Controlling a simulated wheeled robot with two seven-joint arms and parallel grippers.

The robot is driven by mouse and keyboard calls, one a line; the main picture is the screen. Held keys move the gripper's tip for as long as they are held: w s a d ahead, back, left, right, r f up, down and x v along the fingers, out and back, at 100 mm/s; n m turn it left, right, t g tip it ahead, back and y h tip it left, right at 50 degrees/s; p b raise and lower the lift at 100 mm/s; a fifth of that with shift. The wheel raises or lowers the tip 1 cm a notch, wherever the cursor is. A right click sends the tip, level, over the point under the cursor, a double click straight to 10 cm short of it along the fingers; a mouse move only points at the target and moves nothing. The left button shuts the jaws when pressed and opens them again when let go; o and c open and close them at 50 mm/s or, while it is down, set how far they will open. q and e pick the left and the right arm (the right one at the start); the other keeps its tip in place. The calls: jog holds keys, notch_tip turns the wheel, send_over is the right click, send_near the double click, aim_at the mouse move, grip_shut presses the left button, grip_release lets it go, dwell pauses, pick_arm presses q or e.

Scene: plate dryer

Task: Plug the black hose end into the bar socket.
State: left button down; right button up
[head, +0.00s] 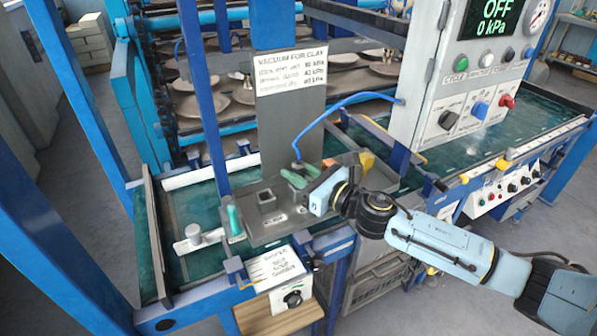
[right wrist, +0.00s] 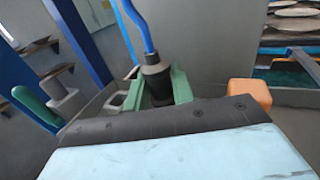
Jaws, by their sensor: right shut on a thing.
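The black hose end (head: 297,167) is held upright between the green fingers of my right gripper (head: 297,177). In the right wrist view the black hose end (right wrist: 154,76) shows between the green fingers (right wrist: 157,92), with the blue hose (right wrist: 143,30) rising from its top. Its lower tip is hidden by my gripper body. A raised square block with a dark opening (head: 267,199), perhaps the bar socket, stands on a grey plate (head: 285,232) left of and nearer than my gripper. It shows partly in the right wrist view (right wrist: 116,101). My left gripper is not in view.
A green lever (head: 234,218) and a grey knob (head: 193,232) stand left of the block. A sign post (head: 285,130) rises behind it. The blue hose arches to the control cabinet (head: 440,90), whose display reads OFF, 0 kPa.

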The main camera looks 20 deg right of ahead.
jog(key=shift+f, duration=0.35)
dwell(0.3)
jog(key=o, duration=1.1)
jog(key=shift+c, duration=0.2)
jog(key=b+v, duration=0.3)
jog(key=v, duration=1)
jog(key=shift+s, duration=0.2)
jog(key=shift+d, duration=0.1)
